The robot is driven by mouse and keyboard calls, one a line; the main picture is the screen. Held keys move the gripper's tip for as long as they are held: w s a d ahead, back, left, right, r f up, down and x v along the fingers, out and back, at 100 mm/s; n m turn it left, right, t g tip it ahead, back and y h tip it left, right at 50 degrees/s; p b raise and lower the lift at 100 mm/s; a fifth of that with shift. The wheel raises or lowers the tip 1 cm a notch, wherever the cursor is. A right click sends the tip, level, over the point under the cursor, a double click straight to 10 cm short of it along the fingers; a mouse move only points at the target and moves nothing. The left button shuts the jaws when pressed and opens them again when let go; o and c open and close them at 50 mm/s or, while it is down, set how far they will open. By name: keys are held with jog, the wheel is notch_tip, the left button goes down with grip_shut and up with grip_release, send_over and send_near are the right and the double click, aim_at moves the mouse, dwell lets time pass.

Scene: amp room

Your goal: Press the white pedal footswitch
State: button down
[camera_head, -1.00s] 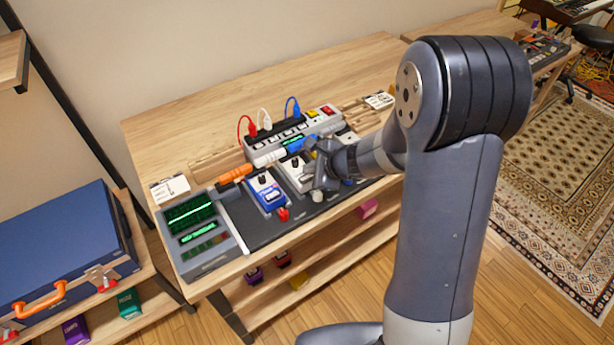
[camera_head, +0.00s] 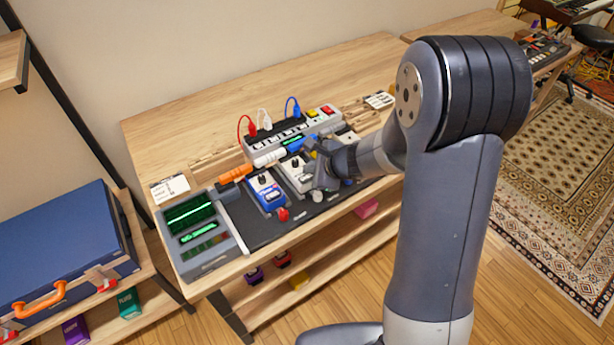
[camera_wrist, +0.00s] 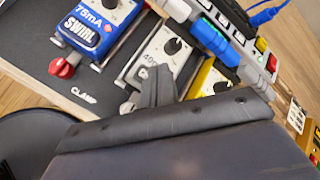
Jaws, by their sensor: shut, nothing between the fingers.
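The white pedal (camera_head: 294,176) sits on the black board on the bench, right of the blue pedal (camera_head: 266,191). In the wrist view the white pedal (camera_wrist: 163,58) shows its black knob and upper face. My gripper (camera_head: 318,184) is over the pedal's front part, its fingers shut and empty. In the wrist view the shut fingers (camera_wrist: 154,92) lie across the pedal's near end. The footswitch is hidden behind them, and I cannot tell whether they touch it.
A yellow pedal (camera_wrist: 209,80) stands close on the right. The blue pedal has a red clamp knob (camera_head: 283,214) in front. Cable plugs (camera_head: 268,159) and a power strip (camera_head: 285,137) lie behind the pedals. A device with green screens (camera_head: 203,237) stands at the left.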

aim_at(311, 179)
jog(key=shift+f+b, duration=0.45)
jog(key=shift+b, duration=0.1)
jog(key=shift+f+b, duration=0.45)
jog(key=shift+b, duration=0.1)
dwell(0.6)
jog(key=shift+r+p, duration=0.65)
jog(key=shift+r, duration=0.25)
jog(key=shift+r, duration=0.1)
jog(key=shift+r+p, duration=2.05)
jog(key=shift+r, duration=0.35)
